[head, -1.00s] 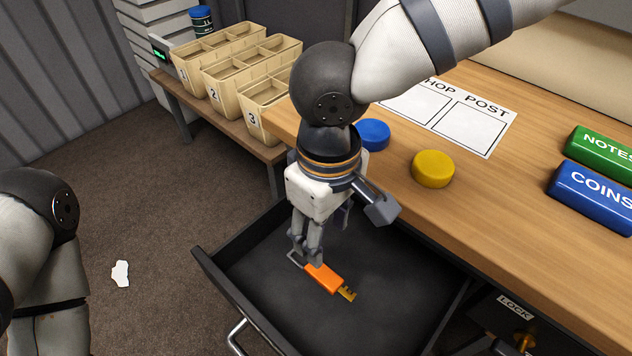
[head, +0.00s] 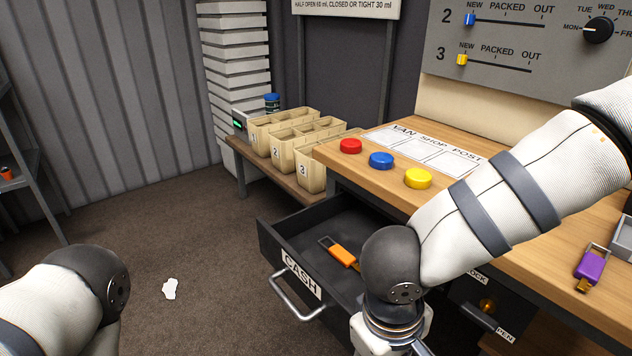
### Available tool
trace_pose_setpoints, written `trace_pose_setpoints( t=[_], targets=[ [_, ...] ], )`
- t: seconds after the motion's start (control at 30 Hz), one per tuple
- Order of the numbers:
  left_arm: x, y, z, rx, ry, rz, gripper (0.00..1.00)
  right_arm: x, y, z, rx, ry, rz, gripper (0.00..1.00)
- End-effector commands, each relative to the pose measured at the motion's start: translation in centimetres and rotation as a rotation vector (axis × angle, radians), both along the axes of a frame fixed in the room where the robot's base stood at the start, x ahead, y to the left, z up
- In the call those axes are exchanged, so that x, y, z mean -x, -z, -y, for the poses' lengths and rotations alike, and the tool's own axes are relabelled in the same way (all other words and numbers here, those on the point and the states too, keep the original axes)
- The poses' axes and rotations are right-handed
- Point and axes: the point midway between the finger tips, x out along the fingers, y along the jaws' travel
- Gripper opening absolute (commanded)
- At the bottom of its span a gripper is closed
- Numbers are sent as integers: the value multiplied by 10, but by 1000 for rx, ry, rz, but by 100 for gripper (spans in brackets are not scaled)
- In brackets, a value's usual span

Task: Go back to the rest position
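My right arm reaches in from the right, with its dark wrist joint in front of the open cash drawer (head: 287,231). Only the top of my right gripper (head: 392,338) shows at the bottom edge; its fingers are cut off below the frame. The orange-tagged key (head: 343,256) lies on the drawer floor, apart from the visible part of the gripper. My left arm shows at the lower left, and its gripper is out of view.
Numbered bins (head: 312,172) stand on a bench behind. A white scrap (head: 170,288) lies on the floor.

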Motion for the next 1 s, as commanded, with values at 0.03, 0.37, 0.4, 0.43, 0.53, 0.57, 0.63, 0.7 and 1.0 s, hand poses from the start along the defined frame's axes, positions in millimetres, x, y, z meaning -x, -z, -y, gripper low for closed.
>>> trace_pose_setpoints(
  t=[0.03,0.37,0.4,0.43,0.53,0.57,0.63,0.7,1.0],
  targets=[
    [-8,-7,0,0,0,26,40,7,20,19,45,51,33,46],
    [-35,-34,0,1,-2,118,40,161,134,109,-8,389,27,46],
    [-37,-37,0,1,-2,128,40,189,137,115,-29,433,-23,46],
    [-39,-39,0,1,-3,134,40,208,138,118,-39,464,-60,46],
    [-43,-42,0,1,-3,146,40,255,136,125,-55,546,-162,46],
    [-43,-42,0,1,-3,148,40,264,135,126,-55,562,-184,46],
    [-43,-43,0,1,-3,149,40,276,133,128,-56,587,-213,46],
    [-43,-42,0,1,-3,147,40,279,133,128,-58,595,-224,46],
    [-42,-42,0,1,-3,145,40,278,134,127,-59,596,-222,46]
  ],
)
